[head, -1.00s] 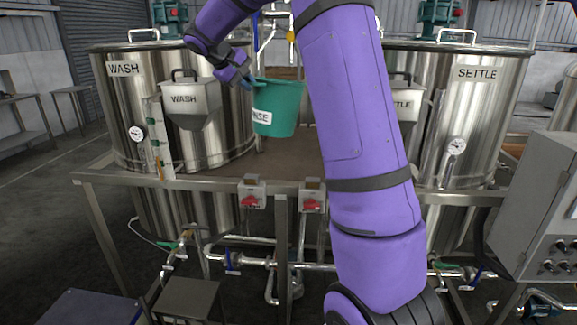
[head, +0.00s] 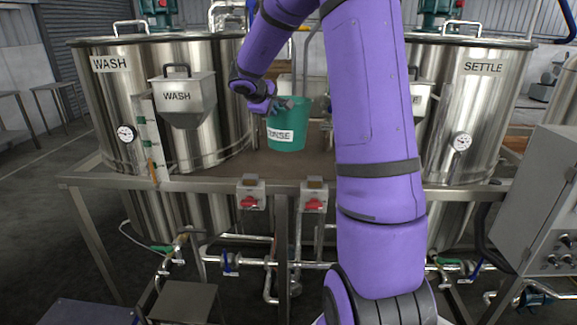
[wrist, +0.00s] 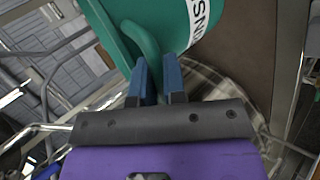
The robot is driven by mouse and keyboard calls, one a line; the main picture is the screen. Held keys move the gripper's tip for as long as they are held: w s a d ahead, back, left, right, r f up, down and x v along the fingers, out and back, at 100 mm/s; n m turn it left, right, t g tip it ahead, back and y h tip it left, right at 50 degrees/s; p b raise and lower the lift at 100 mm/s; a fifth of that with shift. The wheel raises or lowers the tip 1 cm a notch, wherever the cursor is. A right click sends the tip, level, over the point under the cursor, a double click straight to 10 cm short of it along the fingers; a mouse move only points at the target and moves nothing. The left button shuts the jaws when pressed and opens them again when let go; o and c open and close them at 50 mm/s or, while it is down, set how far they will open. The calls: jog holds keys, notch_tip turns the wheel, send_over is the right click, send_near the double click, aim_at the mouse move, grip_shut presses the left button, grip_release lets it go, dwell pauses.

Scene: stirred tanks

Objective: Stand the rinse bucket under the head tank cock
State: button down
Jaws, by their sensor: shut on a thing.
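The green rinse bucket (head: 287,130) with a white RINSE label is between the WASH tank and my arm in the head view. It looks upright, over or on the brown deck; I cannot tell whether its base touches. My gripper (head: 285,103) is at its upper rim, shut on it. The head tank cock cannot be made out; my arm covers part of the area behind the bucket.
The WASH tank (head: 105,95) with its WASH hopper (head: 185,100) stands left, the SETTLE tank (head: 490,110) right. The brown deck (head: 225,165) has bare room left of the bucket. Red-handled switches (head: 250,201) sit on the front rail. A control box (head: 550,200) stands at far right.

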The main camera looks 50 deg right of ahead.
jog(key=shift+s+r+h, duration=0.15)
jog(key=shift+s+h, duration=0.05)
jog(key=shift+h, duration=0.2)
send_near(279, 141)
jog(key=x, duration=0.5)
jog(key=c, duration=1.2)
grip_release()
jog(key=shift+a, duration=0.15)
